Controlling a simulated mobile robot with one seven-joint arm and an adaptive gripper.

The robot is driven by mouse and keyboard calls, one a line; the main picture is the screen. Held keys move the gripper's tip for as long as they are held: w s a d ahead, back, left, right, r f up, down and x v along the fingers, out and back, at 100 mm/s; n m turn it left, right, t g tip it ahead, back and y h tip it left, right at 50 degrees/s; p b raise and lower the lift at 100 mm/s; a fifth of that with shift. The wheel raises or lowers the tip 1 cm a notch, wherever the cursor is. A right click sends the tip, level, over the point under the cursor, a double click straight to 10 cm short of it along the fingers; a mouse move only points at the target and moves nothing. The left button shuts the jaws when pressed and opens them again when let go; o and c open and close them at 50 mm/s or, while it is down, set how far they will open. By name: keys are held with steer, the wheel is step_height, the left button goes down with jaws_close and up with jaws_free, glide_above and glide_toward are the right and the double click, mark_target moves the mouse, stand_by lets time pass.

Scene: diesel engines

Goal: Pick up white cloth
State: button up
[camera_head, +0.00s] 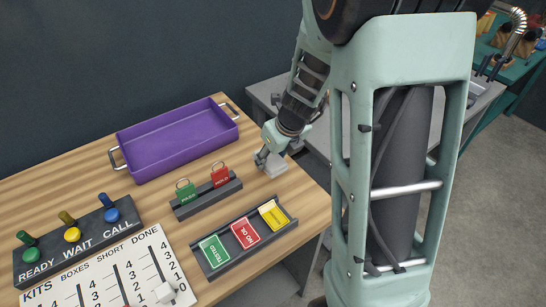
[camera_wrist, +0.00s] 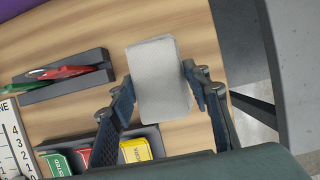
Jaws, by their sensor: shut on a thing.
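The white cloth (camera_wrist: 159,82) is a pale grey-white folded block in the wrist view, between the two fingers of my gripper (camera_wrist: 165,100). Both fingers lie along its sides and are shut on it. In the head view my gripper (camera_head: 268,158) is at the right edge of the wooden table, and the cloth (camera_head: 276,168) shows just beside the fingers. I cannot tell whether the cloth rests on the table or is slightly lifted.
A rack with green and red tags (camera_head: 207,198) is left of my gripper. A tray with green, red and yellow cards (camera_head: 233,269) is nearer. A purple tray (camera_head: 135,174) is at the back. A button panel (camera_head: 33,264) and a counting board (camera_head: 148,243) lie at front left.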

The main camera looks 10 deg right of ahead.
steer(key=s+a+r+p, duration=0.4)
steer(key=s+r, duration=0.2)
steer(key=s, duration=0.4)
steer(key=shift+s+r+p, duration=0.3)
steer(key=shift+r+p, duration=0.05)
steer(key=shift+r, duration=0.05)
steer(key=o, duration=0.6)
steer(key=c, duration=0.5)
